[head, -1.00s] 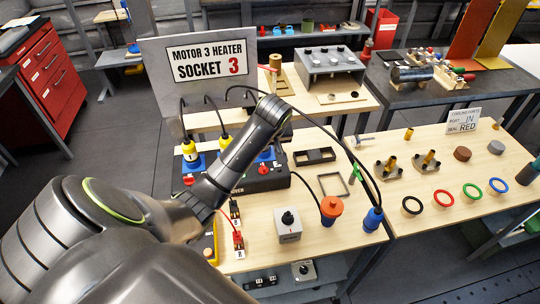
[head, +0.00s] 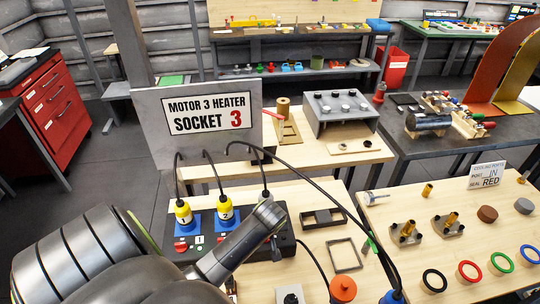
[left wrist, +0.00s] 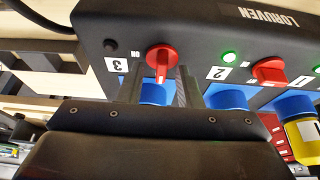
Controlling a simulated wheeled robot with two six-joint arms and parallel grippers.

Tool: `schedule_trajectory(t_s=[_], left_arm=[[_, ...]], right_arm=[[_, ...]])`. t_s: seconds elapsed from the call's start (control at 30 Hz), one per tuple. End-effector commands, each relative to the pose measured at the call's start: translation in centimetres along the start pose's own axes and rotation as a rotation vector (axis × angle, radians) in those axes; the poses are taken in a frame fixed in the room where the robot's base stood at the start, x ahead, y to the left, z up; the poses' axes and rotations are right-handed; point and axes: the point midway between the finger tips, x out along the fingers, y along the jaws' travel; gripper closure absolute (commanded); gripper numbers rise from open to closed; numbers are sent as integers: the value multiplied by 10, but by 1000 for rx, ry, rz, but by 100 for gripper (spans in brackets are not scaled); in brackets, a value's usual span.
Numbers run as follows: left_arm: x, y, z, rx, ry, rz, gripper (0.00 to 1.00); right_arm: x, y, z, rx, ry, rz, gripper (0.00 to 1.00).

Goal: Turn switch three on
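The dark socket box (head: 177,260) stands on the light wooden table. Red switch three (left wrist: 160,62) shows in the left wrist view, its handle pointing down in the picture. The lamp by label 3 (left wrist: 111,45) is dark. The lamp by label 2 (left wrist: 228,57) is lit green, and red switch two (left wrist: 268,70) has its handle lying roughly sideways. My left gripper (left wrist: 159,88) is open, one finger on either side of switch three's handle, with gaps visible. In the head view my left gripper (head: 275,248) is over the box and hides switch three. My right gripper is out of view.
Yellow plugs one (head: 183,213) and two (head: 225,210) stand in blue sockets left of my arm, with black cables looping above. The sign "Motor 3 heater socket 3" (head: 212,115) stands behind. An orange-capped part (head: 343,289) and empty frame (head: 344,255) lie right.

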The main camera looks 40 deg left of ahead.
Motion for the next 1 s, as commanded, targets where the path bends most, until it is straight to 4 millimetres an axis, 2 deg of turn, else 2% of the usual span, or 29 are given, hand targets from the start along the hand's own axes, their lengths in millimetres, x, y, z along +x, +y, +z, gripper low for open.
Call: schedule_trajectory(t_s=[0.27,0.5,1.0], left_arm=[[1,-1,1,-1,0,-1,68],[1,-1,1,0,0,-1,100],[1,-2,0,72,2,28,100]], right_arm=[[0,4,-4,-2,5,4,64],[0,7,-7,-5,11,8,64],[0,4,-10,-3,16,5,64]])
